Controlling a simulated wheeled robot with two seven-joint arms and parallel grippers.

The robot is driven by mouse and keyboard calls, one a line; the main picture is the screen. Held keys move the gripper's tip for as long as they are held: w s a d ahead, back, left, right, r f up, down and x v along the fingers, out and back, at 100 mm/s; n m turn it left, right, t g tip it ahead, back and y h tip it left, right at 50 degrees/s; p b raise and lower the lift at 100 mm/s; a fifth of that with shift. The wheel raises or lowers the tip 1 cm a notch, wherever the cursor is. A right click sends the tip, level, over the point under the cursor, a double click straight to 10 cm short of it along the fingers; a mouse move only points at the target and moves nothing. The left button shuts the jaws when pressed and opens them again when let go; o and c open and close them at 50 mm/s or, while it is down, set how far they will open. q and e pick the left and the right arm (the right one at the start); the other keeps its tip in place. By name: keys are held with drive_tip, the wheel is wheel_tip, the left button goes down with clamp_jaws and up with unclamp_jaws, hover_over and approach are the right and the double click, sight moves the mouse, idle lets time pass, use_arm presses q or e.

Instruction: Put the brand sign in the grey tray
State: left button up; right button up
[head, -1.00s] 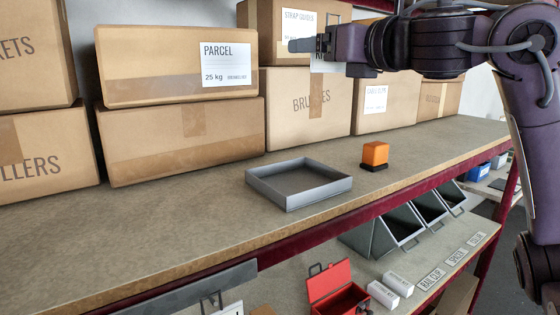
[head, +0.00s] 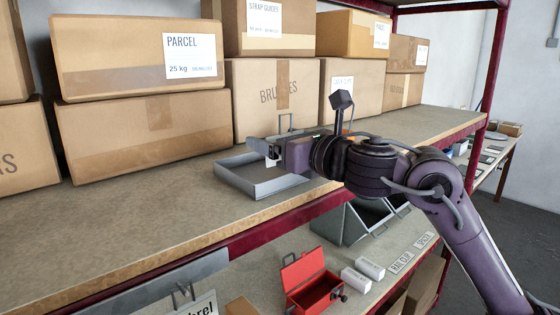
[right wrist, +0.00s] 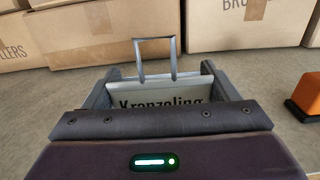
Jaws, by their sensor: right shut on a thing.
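The brand sign is a pale plate with dark lettering like "Kranzeling" and a grey wire hanger; it shows in the right wrist view (right wrist: 160,96) between the fingers. My right gripper (head: 275,150) is shut on it. In the head view a small part of the sign (head: 271,160) shows at the gripper's tip. The grey tray (head: 262,189) is a low square tray on the upper shelf. The gripper and sign are over its back right part; I cannot tell whether the sign touches it. My left gripper is not in view.
Cardboard boxes (head: 140,125) stand along the back of the shelf (head: 110,222). An orange block on a dark base (right wrist: 305,95) stands right of the gripper. Below are an open red toolbox (head: 314,290), white cartons and a second sign (head: 200,304). The shelf left of the tray is clear.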

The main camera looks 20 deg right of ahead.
drive_tip(key=shift+f, duration=1.95)
